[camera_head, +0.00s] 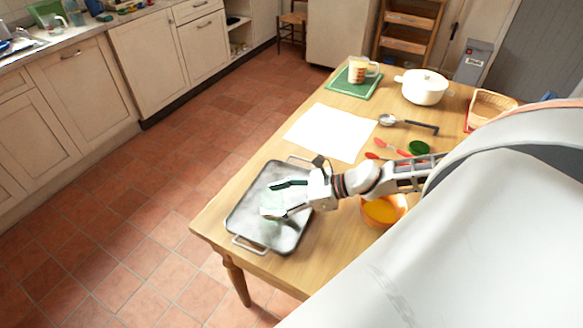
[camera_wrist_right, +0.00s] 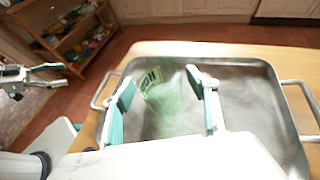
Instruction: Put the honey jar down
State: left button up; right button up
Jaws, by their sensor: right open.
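The honey jar is a pale green, see-through jar with a dark green label. In the right wrist view the jar (camera_wrist_right: 170,105) is between my right gripper's two fingers (camera_wrist_right: 163,90), with gaps on both sides. In the head view the jar (camera_head: 271,204) is at the metal tray (camera_head: 250,222), partly hidden by my right gripper (camera_head: 280,197). The right gripper is open, its fingers on either side of the jar. The jar's base is hard to make out. My left gripper (camera_wrist_right: 32,76) shows small at the left of the wrist view; its opening is unclear.
An orange bowl (camera_head: 384,210) stands right of the tray. White paper (camera_head: 330,132), a ladle (camera_head: 410,124), red-handled tools, a green lid (camera_head: 419,147), a white pot (camera_head: 423,87) and a cup on a green board (camera_head: 347,86) lie farther back. The table edge is close to the tray.

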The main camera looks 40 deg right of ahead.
jog(key=shift+v, duration=2.5)
